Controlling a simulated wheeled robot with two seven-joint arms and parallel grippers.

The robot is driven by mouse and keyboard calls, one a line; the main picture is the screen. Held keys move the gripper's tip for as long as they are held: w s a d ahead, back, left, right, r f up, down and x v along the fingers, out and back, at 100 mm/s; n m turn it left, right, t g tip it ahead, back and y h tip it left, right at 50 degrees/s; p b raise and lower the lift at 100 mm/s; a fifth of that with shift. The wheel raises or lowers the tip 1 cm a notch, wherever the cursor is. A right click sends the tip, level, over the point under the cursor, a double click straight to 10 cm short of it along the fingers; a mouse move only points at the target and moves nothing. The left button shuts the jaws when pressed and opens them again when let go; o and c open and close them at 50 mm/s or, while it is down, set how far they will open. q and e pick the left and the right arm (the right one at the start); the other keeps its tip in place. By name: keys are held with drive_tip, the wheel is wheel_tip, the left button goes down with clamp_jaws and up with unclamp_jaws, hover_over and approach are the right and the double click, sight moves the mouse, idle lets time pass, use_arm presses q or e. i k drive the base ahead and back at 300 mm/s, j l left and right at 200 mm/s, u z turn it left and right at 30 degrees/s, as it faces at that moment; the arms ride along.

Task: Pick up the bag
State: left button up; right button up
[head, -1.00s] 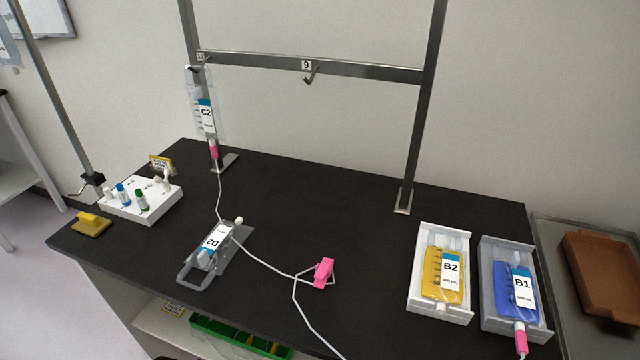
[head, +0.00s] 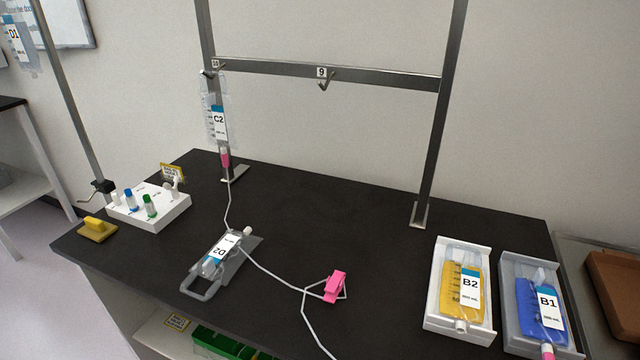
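Several bags are in the head view. A clear bag labelled C2 (head: 218,124) hangs from the left hook of the metal frame, with a pink connector and white tube below it. A bag labelled D2 (head: 222,252) lies on a grey holder (head: 202,287) on the black table. A yellow bag labelled B2 (head: 468,290) lies in a white tray (head: 437,318). A blue bag labelled B1 (head: 541,300) lies in a grey tray (head: 512,322). Another bag labelled D1 (head: 17,40) hangs at the top left. Neither of my grippers is in view.
The black table (head: 310,215) is clear in its middle back. A pink clamp (head: 335,287) sits on the white tube. A white tube rack (head: 150,207) and a yellow block (head: 97,229) stand at the left. A brown tray (head: 615,285) is at the right.

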sight(539, 312)
drive_tip(key=z, duration=1.25)
